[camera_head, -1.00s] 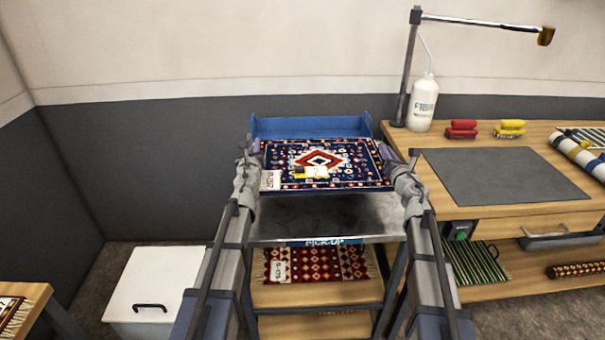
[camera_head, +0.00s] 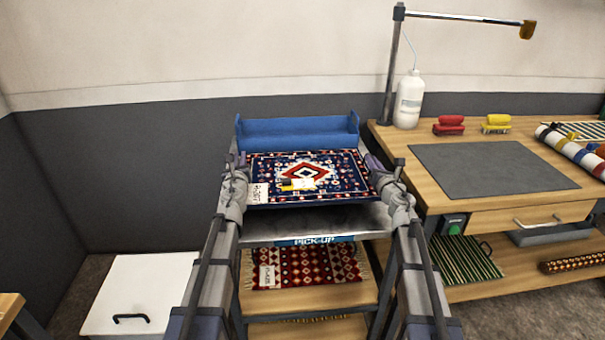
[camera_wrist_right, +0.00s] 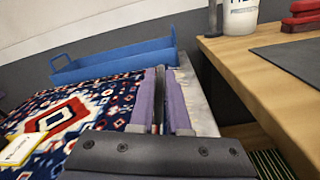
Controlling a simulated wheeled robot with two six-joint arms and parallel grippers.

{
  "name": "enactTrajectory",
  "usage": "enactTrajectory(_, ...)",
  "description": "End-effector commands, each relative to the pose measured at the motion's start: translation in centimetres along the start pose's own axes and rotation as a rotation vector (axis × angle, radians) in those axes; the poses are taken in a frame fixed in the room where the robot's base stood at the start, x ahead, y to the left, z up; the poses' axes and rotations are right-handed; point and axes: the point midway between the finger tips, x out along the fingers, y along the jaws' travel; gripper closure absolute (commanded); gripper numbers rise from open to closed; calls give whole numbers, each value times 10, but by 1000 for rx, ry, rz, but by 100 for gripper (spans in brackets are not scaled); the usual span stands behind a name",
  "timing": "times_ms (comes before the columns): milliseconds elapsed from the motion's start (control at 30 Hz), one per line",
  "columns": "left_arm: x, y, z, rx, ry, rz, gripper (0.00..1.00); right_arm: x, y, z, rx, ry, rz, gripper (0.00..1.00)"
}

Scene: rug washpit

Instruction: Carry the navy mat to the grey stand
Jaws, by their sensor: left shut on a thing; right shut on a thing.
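The navy mat (camera_head: 345,185) has a red and white diamond pattern and lies flat and level between my two grippers. My left gripper (camera_head: 240,163) is shut on its left edge, and my right gripper (camera_head: 376,166) on its right edge. In the right wrist view the mat (camera_wrist_right: 105,98) reaches to the purple fingers of my right gripper (camera_wrist_right: 160,105). A white tag and a small yellow, black and white label lie on it. The grey stand (camera_head: 340,222), marked PICK-UP, is below it. The mat appears above its metal top; its underside is hidden.
A blue tray (camera_head: 300,133) stands behind the mat. A red patterned rug (camera_head: 310,267) lies on the shelf below. The wooden workbench (camera_head: 440,185) is close on the right, with a white bottle (camera_head: 408,100). A white box (camera_head: 140,295) stands on the floor at left.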

Motion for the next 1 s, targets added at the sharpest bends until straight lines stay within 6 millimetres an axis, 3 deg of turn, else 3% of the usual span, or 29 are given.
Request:
enactTrajectory(967, 0, 10, -50, 2, 0, 1, 100, 0, -16, -48, 0, 0, 0, 100)
enactTrajectory(1000, 0, 10, -48, 1, 0, 1, 83, 0, -15, -47, -1, 0, 0, 83)
